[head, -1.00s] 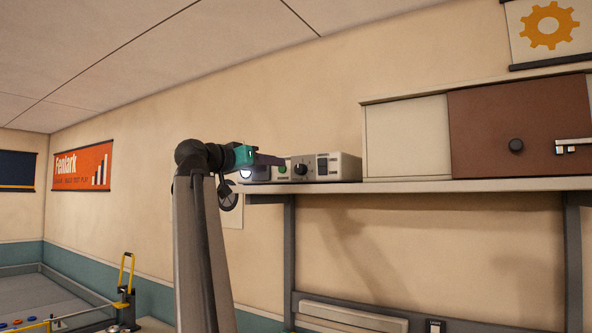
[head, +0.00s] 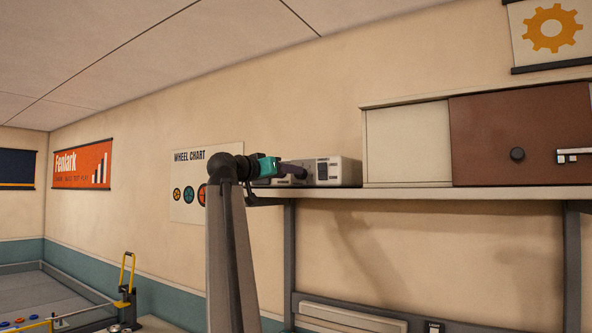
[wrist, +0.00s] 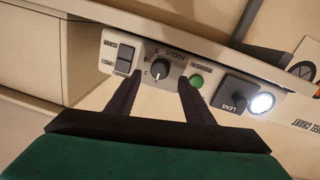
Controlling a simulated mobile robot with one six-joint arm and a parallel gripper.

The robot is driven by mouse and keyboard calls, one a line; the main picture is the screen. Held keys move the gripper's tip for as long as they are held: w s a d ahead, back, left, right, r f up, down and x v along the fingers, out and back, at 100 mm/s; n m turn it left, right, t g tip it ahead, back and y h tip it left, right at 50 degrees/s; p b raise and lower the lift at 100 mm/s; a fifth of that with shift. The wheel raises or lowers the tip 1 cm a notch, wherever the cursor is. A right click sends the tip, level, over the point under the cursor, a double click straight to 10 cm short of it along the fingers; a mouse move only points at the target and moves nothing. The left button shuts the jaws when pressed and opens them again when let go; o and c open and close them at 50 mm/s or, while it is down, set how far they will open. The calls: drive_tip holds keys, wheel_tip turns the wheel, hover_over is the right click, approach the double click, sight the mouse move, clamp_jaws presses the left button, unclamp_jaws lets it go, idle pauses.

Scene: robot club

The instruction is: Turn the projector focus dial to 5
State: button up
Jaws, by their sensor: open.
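The projector (head: 336,171) is a pale box on the shelf; its front shows upside down in the wrist view (wrist: 148,48). The focus dial (wrist: 160,68) is a dark round knob with a white pointer directed down in the picture. Its scale marks are too small to read surely. My gripper (wrist: 160,78) is open, with one finger on each side of the dial and the tips near the panel. I cannot tell whether they touch the knob. In the head view my gripper (head: 303,172) covers the dial.
On the projector's front, a dark switch (wrist: 125,58) is left of the dial, a green button (wrist: 196,81) right of it, then the lit lens (wrist: 262,102). The shelf (head: 440,193) also carries a cabinet (head: 405,140) close right of the projector.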

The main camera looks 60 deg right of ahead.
drive_tip(key=d+p, duration=0.1)
drive_tip(key=d, duration=0.4)
drive_tip(key=shift+s+d+p, duration=0.15)
drive_tip(key=shift+p, duration=0.15)
drive_tip(key=c, duration=1)
drive_tip(key=shift+c, duration=0.2)
